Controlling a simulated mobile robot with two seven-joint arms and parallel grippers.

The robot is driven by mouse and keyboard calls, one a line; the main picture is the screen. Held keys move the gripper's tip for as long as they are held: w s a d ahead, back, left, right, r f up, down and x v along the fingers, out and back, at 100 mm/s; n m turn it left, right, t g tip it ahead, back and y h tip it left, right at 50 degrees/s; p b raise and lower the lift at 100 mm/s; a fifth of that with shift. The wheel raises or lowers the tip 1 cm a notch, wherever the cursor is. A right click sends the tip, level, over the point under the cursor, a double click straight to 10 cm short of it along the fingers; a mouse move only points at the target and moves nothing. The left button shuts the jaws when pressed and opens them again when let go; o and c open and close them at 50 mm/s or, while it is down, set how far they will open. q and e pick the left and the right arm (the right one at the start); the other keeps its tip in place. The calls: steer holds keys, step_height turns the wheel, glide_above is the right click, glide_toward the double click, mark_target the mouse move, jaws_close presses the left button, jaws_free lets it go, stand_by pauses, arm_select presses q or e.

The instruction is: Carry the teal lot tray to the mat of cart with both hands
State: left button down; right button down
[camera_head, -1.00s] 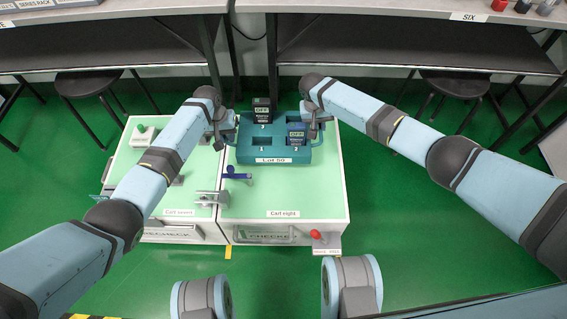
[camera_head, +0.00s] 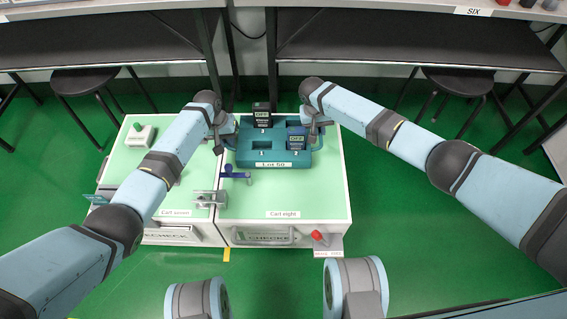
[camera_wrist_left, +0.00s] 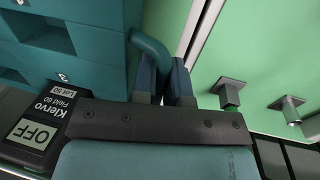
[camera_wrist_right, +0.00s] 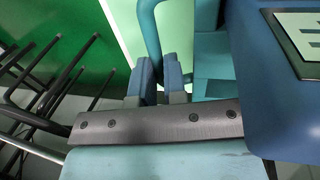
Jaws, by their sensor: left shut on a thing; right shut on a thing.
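The teal lot tray (camera_head: 243,159) is at the back of the cart labelled Cart eight, with a "Lot 50" label on its front. My left gripper (camera_head: 222,130) is shut on the tray's left handle, which shows in the left wrist view (camera_wrist_left: 152,48). My right gripper (camera_head: 316,125) is shut on its right handle, seen in the right wrist view (camera_wrist_right: 150,32). I cannot tell whether the tray touches the cart top. No separate mat is distinguishable.
Cart eight (camera_head: 290,196) has a clear pale green top in front of the tray. A blue lever clamp (camera_head: 233,174) stands just before the tray. Cart seven (camera_head: 140,165) adjoins at left. Benches and stools (camera_head: 466,84) stand behind.

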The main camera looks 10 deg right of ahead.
arm_select(q)
steer(key=shift+a+f+b, duration=0.15)
steer(key=shift+f+b, duration=0.35)
steer(key=shift+f, duration=0.3)
arm_select(e)
steer(key=shift+w+d+f, duration=0.1)
steer(key=shift+d+f, duration=0.15)
steer(key=shift+f, duration=0.4)
arm_select(q)
steer(key=c, duration=1.2)
jaws_free()
arm_select(e)
steer(key=c, duration=1.2)
jaws_free()
arm_select(q)
steer(key=shift+o, duration=0.2)
steer(key=shift+r, duration=0.1)
arm_select(e)
steer(key=shift+o, duration=0.2)
steer(key=shift+a, duration=0.15)
